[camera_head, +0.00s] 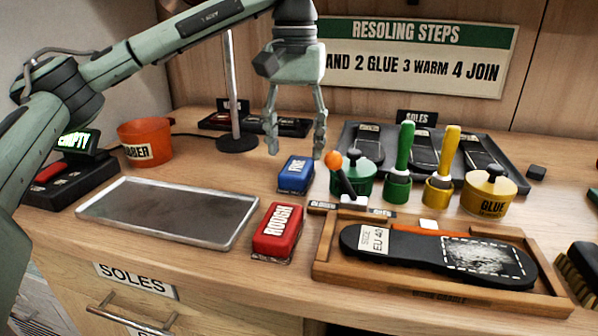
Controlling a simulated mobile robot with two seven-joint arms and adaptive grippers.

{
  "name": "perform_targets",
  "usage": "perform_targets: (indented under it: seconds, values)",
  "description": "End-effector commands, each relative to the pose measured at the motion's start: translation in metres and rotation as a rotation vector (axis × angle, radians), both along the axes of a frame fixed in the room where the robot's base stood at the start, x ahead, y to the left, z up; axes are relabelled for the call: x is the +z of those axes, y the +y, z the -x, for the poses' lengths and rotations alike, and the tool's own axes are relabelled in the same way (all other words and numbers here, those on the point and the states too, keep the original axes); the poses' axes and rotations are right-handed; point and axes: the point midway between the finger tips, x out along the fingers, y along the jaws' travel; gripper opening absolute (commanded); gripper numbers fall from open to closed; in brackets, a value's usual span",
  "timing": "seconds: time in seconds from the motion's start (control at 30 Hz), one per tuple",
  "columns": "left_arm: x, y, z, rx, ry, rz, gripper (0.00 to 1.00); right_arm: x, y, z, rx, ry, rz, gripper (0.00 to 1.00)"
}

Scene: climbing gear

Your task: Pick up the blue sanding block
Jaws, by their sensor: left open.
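The blue sanding block (296,174), marked "FINE", lies on the wooden bench near the middle of the head view. My left gripper (296,147) points down above and behind the block, its two fingers apart with nothing between them. The fingertips appear higher than the block or just beyond it; I cannot tell the exact gap. A red block (277,231) marked "ROUGH" lies in front of the blue one, apart from it. My right gripper does not show.
A metal tray (172,209) lies left of the blocks. Right of the blue block stand a green pot (351,175), a green brush (399,179), a yellow brush (441,181) and a glue pot (488,193). A wooden cradle (335,270) holds a shoe sole. A pole (236,142) stands behind left.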

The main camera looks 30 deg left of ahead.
Motion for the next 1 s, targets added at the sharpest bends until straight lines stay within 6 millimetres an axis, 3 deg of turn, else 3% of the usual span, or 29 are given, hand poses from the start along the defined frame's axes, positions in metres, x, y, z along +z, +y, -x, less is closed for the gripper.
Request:
perform_targets:
  seconds: [0.3, 0.6, 0.9, 1.0]
  values:
    - [-0.043, -0.002, -0.001, 0.001, 0.001, -0.001, 0.53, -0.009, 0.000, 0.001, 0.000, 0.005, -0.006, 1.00]
    - [-0.048, -0.002, -0.001, 0.002, -0.001, 0.000, 0.52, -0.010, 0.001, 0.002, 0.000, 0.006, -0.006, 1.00]
    - [-0.048, -0.002, -0.001, 0.001, -0.001, 0.000, 0.15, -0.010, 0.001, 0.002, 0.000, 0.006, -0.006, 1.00]
    - [-0.048, -0.002, -0.001, 0.002, -0.001, 0.001, 0.14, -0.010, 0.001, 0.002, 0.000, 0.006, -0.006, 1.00]
